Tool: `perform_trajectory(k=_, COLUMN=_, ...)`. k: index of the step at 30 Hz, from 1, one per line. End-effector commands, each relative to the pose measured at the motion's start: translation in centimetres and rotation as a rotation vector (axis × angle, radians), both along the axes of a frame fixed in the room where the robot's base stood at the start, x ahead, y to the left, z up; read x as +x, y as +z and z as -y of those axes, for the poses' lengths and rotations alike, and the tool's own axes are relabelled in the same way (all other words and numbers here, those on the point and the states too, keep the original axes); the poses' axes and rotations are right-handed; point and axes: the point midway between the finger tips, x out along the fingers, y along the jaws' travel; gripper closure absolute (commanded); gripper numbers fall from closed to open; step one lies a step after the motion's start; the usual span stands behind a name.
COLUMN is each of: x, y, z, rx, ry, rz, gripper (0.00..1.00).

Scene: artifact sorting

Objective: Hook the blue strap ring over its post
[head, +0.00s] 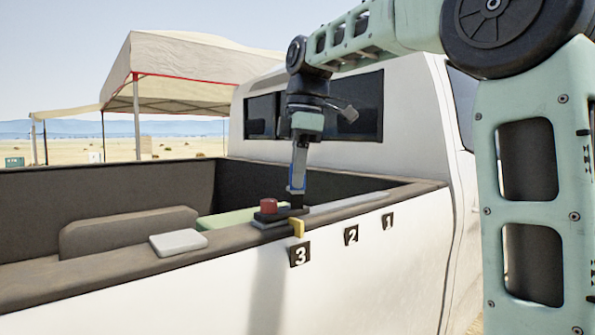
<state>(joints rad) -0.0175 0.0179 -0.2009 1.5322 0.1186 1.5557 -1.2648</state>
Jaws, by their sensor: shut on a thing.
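My gripper (298,188) points straight down over the truck bed's near side rail, close to the number 3 label. It is shut. A narrow blue piece (291,184) shows at its fingers and looks like part of the blue strap ring. The ring's full outline is too small to make out. Just left of the fingertips, a red-capped post (268,205) stands on a dark base on the rail. A yellow piece (298,228) hangs at the rail's outer edge below the gripper. I cannot tell whether the blue piece touches the post.
Labels 3 (300,254), 2 (351,235) and 1 (388,221) run along the white truck side. A pale flat pad (178,242) lies on the rail (100,277) to the left. A green surface (222,219) shows inside the bed. The cab (410,130) rises behind the gripper.

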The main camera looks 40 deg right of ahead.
Motion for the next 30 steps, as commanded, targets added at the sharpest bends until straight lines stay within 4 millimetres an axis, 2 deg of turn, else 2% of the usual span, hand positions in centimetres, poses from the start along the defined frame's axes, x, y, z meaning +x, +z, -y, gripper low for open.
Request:
perform_trajectory(k=14, x=0.0, y=-0.1, z=0.0, rx=0.000, ry=0.000, rz=0.000, gripper=1.00)
perform_trajectory(k=30, x=0.0, y=-1.7, z=0.0, rx=0.000, ry=0.000, rz=0.001, gripper=1.00)
